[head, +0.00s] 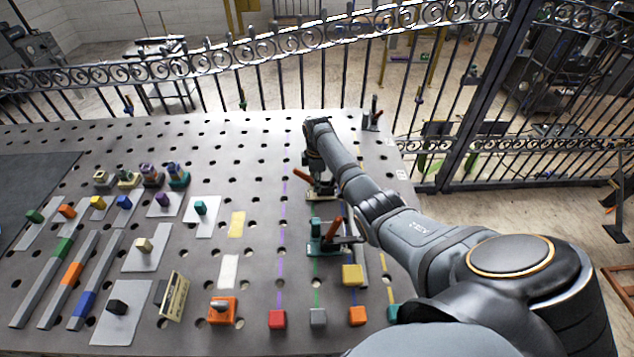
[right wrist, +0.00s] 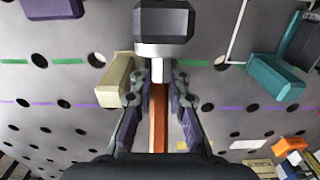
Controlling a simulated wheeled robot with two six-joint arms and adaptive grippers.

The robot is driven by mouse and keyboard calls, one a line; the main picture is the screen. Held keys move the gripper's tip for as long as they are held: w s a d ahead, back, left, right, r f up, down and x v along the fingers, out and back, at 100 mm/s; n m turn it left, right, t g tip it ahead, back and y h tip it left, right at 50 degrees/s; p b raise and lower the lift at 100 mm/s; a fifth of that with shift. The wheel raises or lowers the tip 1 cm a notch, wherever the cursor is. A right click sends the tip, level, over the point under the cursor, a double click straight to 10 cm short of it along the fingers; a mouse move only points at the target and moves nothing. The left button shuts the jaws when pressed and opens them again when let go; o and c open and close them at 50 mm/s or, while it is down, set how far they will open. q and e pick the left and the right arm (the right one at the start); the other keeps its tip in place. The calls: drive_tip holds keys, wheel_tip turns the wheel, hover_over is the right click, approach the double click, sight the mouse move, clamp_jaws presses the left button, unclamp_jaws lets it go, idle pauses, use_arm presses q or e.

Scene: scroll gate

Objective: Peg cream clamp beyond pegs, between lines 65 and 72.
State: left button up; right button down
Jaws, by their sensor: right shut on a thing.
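My right gripper (head: 318,168) reaches over the right part of the perforated table. In the right wrist view it is shut on the orange handle (right wrist: 158,118) of the cream clamp. The clamp's cream body (right wrist: 117,80) shows left of the fingers, and a dark block (right wrist: 163,22) shows beyond them. In the head view the cream clamp (head: 322,196) is mostly hidden under the gripper; I cannot tell whether its base touches the table. A teal clamp (head: 325,238) with an orange handle stands nearer, also in the wrist view (right wrist: 275,75). My left gripper is not in view.
A purple line (head: 282,240) and green line (head: 316,270) run along the table; their numbers are unreadable. Another dark clamp (head: 372,120) stands far right, before the iron railing (head: 290,45).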

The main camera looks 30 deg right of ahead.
drive_tip(key=shift+w+f+b, duration=0.1)
drive_tip(key=shift+f+b, duration=0.25)
drive_tip(key=shift+f, duration=0.25)
drive_tip(key=c, duration=1.2)
unclamp_jaws()
drive_tip(key=shift+r, duration=0.1)
drive_tip(key=shift+s, duration=0.2)
wheel_tip(320, 180, up, 12)
drive_tip(key=shift+a+f, duration=0.1)
